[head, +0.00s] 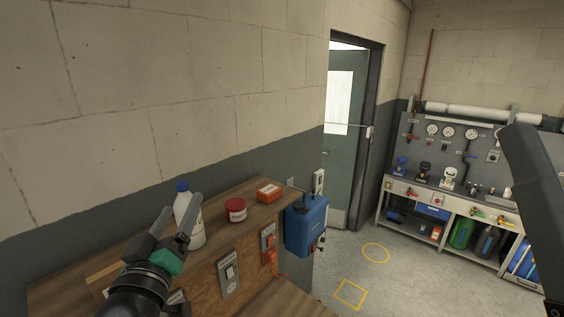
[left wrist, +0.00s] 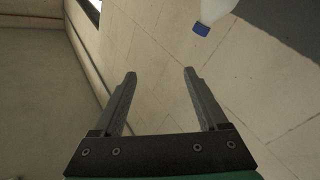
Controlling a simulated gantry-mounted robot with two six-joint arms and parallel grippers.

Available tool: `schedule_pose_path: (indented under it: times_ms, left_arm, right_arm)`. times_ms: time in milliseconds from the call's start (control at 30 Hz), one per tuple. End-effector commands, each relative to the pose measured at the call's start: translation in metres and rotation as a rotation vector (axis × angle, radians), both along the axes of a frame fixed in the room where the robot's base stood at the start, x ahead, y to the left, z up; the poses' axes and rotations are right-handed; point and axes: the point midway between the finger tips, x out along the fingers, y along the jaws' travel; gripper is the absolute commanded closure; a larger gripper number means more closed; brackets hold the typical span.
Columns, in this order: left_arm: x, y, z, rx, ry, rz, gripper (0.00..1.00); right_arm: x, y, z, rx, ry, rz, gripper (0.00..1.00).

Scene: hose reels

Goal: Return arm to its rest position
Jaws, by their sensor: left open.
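My left gripper (head: 176,221) is in the lower left of the head view, in front of a white bottle with a blue cap (head: 196,225). The two fingers are apart with nothing between them. In the left wrist view, the open fingers (left wrist: 160,88) point toward the block wall, and the bottle (left wrist: 213,10) shows at the top right, outside the fingers. A dark bar at the right edge of the head view may be part of my other arm; no right gripper shows.
An open door (head: 345,140) stands behind. A gauge workbench (head: 455,200) is at right. The floor between is clear, with yellow markings.

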Motion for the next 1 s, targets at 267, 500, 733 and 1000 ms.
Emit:
schedule_pose_path:
  times_ms: [267,500,733,1000]
  left_arm:
    - [-0.157,-0.003,0.158,0.324,-0.524,0.076,0.24]
    - [-0.215,-0.004,0.185,0.424,-0.674,0.136,0.24]
    - [-0.215,-0.004,0.185,0.424,-0.673,0.137,0.24]
    - [-0.214,-0.004,0.185,0.423,-0.672,0.136,0.24]
  right_arm:
    - [0.0,0.0,0.0,0.0,0.0,0.0,0.3]
    - [0.0,0.0,0.0,0.0,0.0,0.0,0.3]
    - [0.0,0.0,0.0,0.0,0.0,0.0,0.3]
    - [0.0,0.0,0.0,0.0,0.0,0.0,0.3]
